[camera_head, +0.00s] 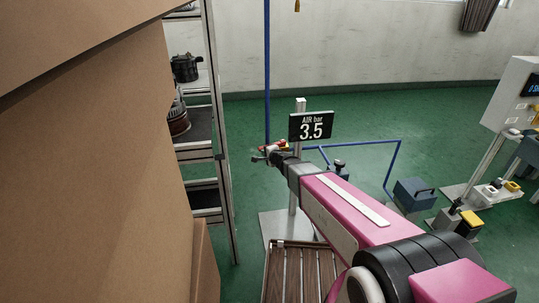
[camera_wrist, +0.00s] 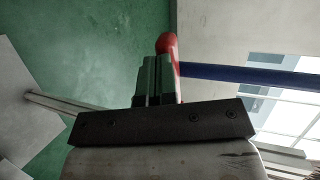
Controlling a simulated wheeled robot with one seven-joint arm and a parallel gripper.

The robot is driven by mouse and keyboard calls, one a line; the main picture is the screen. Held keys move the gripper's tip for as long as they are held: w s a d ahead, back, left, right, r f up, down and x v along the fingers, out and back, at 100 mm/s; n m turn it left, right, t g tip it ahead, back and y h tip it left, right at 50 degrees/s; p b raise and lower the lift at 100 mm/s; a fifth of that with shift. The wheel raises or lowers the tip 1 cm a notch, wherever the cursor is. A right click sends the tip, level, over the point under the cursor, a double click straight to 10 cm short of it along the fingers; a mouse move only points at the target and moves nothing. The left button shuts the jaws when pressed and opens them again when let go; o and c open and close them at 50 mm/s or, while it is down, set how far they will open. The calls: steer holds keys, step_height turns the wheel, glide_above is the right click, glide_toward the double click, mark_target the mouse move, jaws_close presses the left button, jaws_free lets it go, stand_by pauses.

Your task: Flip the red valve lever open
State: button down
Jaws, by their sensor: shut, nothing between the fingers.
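The red valve lever (camera_wrist: 168,44) shows in the wrist view as a rounded red end just past my fingertips, running down along their right side. In the head view a small red part (camera_head: 267,149) of it shows by the blue pipe, partly hidden by my gripper. My gripper (camera_wrist: 157,60) is shut and empty, its two fingers side by side. It lies right beside the lever; I cannot tell whether they touch. In the head view my gripper (camera_head: 262,157) is at the end of my pink arm, in front of the valve.
A sign (camera_head: 311,126) reading "AIR bar 3.5" stands on a post behind my gripper. The blue pipe (camera_head: 267,70) rises by the valve. Cardboard boxes (camera_head: 110,170) fill the left, beside a shelf rack (camera_head: 222,130). A slatted wooden surface (camera_head: 285,275) lies below my arm.

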mark_target(261, 147)
steer(key=shift+w+a, duration=1.4)
steer(key=shift+w, duration=0.15)
steer(key=shift+w+a, duration=0.15)
steer(key=shift+w, duration=0.1)
steer(key=v, duration=1.1)
steer(key=shift+s, duration=0.35)
steer(key=shift+s+d+r, duration=0.1)
steer(key=shift+d, duration=0.15)
